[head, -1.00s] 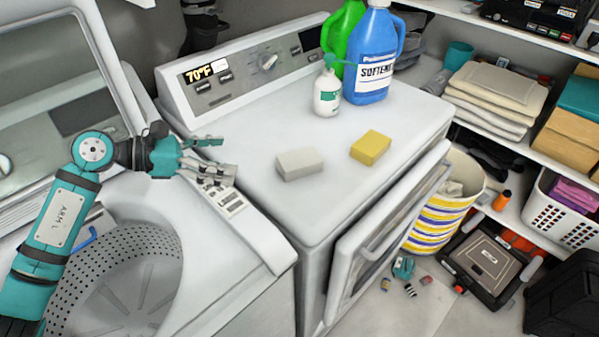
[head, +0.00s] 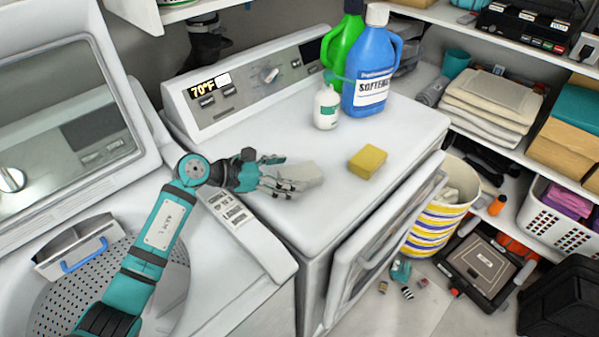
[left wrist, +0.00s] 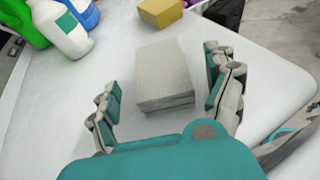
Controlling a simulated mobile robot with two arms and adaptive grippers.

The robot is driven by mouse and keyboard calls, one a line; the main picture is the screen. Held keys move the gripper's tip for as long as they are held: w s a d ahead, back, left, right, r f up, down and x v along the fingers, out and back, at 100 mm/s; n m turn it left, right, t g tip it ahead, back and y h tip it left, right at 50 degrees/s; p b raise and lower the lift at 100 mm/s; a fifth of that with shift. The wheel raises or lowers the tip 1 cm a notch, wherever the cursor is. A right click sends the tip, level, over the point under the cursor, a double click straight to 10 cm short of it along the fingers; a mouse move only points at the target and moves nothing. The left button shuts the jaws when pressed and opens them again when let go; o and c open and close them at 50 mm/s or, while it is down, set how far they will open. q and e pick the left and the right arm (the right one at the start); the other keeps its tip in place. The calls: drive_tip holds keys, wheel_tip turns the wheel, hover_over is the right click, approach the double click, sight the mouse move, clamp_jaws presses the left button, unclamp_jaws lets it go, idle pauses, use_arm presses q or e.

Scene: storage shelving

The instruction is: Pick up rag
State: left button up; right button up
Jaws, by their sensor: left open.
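The rag is a light grey-white folded block (left wrist: 165,76) on top of the white dryer. In the head view the rag (head: 302,174) is partly hidden by my left gripper (head: 284,180). My left gripper comes in from the left, low over the dryer top. In the left wrist view my left gripper (left wrist: 164,97) is open, with one finger on each side of the rag's near end and visible gaps between. My right gripper is not in view.
A yellow sponge (head: 367,161) lies right of the rag. A white bottle (head: 327,107), a blue softener jug (head: 372,75) and a green jug (head: 344,45) stand behind. The open washer drum (head: 90,290) is at left. The dryer door (head: 385,240) hangs open in front.

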sight(296, 176)
use_arm(q)
drive_tip(key=shift+x, duration=1.35)
drive_tip(key=c, duration=1.2)
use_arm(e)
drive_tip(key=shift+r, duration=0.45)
use_arm(q)
drive_tip(key=shift+c, duration=0.2)
drive_tip(key=shift+r, duration=0.1)
